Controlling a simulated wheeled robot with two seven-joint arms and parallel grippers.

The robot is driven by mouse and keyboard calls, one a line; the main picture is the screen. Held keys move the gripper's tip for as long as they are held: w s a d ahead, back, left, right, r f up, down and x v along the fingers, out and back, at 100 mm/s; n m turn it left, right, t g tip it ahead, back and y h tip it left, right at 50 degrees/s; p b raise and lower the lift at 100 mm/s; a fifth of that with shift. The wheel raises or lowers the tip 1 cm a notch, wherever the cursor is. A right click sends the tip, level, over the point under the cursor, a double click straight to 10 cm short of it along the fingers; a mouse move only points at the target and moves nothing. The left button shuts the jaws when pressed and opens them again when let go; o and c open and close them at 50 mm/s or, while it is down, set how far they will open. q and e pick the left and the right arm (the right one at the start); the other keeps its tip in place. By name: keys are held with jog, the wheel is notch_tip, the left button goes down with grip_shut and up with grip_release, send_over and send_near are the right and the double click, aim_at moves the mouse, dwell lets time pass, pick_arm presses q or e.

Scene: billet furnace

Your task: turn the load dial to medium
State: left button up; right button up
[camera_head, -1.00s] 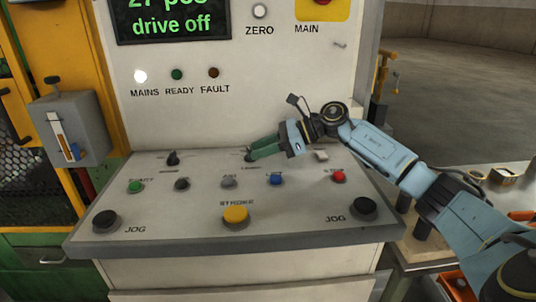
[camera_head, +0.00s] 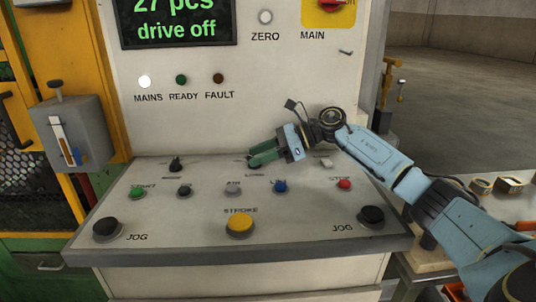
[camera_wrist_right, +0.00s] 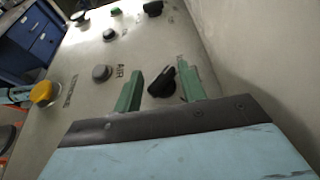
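The load dial (camera_wrist_right: 161,83) is a black knob on the sloped panel, seen in the right wrist view between my two green fingers. Its long grip runs at a slant. My right gripper (camera_wrist_right: 160,88) is open around it, with a gap to the left finger; the right finger is very near, and I cannot tell if it touches. In the head view my right gripper (camera_head: 254,158) comes in from the right over the back of the panel and hides the dial. The dial's setting marks are not readable. My left gripper is not in view.
The console panel (camera_head: 310,225) also carries a mode dial (camera_head: 176,164), a yellow stroke button (camera_head: 240,223), a red stop button (camera_head: 344,184), a blue button (camera_head: 280,186) and black jog buttons (camera_head: 107,229). The upright wall with the display (camera_head: 178,20) stands close behind.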

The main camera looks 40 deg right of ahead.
jog(key=shift+o, duration=1.1)
jog(key=shift+w+a+f, duration=0.35)
jog(key=shift+a, duration=0.15)
jog(key=shift+o, duration=0.8)
jog(key=shift+d+r, duration=0.1)
jog(key=shift+s+d+r, duration=0.1)
jog(key=shift+s+d, duration=0.25)
jog(key=shift+d, duration=0.05)
jog(key=v, duration=1.3)
jog(key=shift+p, duration=0.35)
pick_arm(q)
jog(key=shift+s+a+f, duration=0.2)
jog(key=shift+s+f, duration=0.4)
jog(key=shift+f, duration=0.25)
pick_arm(e)
jog(key=shift+d+r, duration=0.1)
jog(key=shift+r, duration=0.05)
jog(key=shift+c, duration=0.2)
